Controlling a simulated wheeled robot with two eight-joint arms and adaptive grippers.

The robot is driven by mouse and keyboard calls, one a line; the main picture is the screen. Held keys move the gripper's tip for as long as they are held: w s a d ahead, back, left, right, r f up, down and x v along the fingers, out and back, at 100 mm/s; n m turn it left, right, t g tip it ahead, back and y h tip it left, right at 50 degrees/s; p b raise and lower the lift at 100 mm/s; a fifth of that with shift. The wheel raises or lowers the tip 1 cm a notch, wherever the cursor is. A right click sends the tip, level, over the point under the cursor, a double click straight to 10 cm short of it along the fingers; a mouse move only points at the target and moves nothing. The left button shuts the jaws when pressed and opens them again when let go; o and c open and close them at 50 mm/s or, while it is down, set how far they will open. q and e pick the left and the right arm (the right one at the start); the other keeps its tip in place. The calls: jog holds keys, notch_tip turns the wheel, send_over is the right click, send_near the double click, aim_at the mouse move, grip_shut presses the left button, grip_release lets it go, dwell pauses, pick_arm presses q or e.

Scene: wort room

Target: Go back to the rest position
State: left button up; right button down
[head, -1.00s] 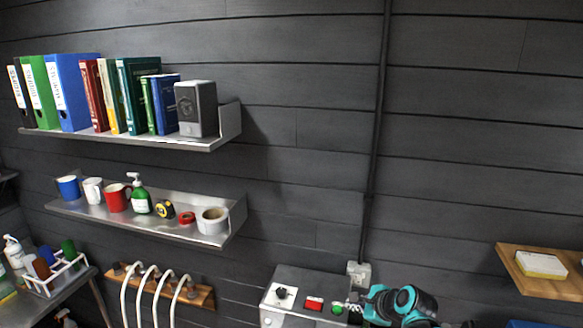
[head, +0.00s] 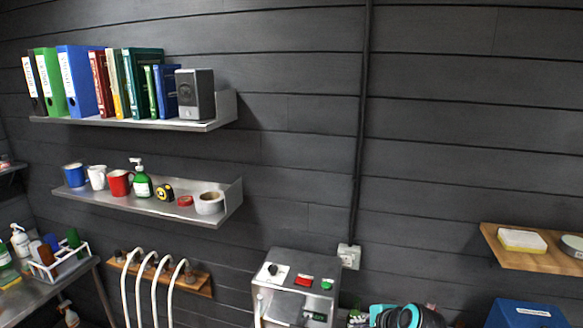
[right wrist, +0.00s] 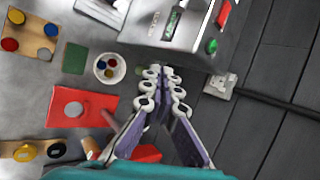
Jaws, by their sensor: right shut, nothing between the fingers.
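My right gripper (right wrist: 164,78) shows in the right wrist view with its purple fingers and white-ringed tips together and nothing between them. It points toward the steel control box (right wrist: 165,50) and appears apart from it, though the depth is hard to judge. In the head view, a teal and black part of my right arm (head: 408,316) shows at the bottom edge, right of the control box (head: 278,297); the fingertips cannot be made out there. My left gripper is in neither view.
The box has a black knob, red button (head: 304,281) and green button (head: 326,286). Two wall shelves (head: 205,126) hold binders, books and mugs. White hoses (head: 152,295) hang at lower left. In the wrist view, a red panel (right wrist: 82,107) lies below. A wooden shelf (head: 500,253) is at right.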

jog(key=s+f+n+h+b, duration=0.1)
jog(key=s+f+n+b, duration=0.7)
jog(key=s+f+b, duration=0.2)
jog(key=s+f+n+h+b, duration=0.2)
jog(key=s+f+n+b, duration=0.7)
jog(key=f+b, duration=0.6)
notch_tip(320, 180, down, 2)
jog(key=shift+s+d+f+n+g, duration=0.15)
jog(key=shift+s+d+n+g, duration=0.2)
jog(key=shift+s, duration=0.3)
